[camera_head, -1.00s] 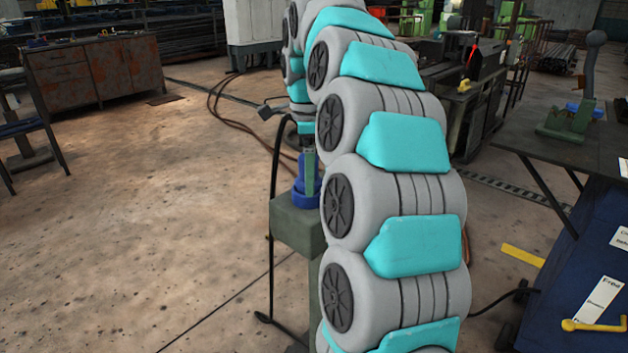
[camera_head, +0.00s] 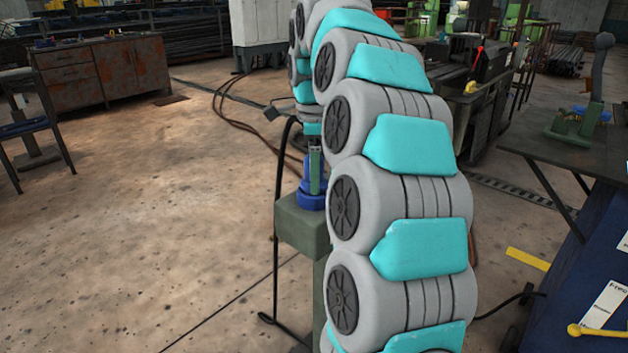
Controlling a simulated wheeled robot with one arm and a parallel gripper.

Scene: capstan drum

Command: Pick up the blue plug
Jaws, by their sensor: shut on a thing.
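The blue plug (camera_head: 311,200) stands upright on top of a green post (camera_head: 300,225), left of my arm. It appears to rest on the post, with its right side partly hidden by my arm. My gripper (camera_head: 316,178) points down at the plug from above, its fingers around the plug's upper part. The gripper is shut on the plug. The far finger and the exact contact are hard to see.
A dark cable hangs beside the post's left side and reaches the floor. A dark table (camera_head: 590,160) with a green and blue lever device stands at right. A rusty cabinet (camera_head: 105,70) is at the back left. The floor at left is open.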

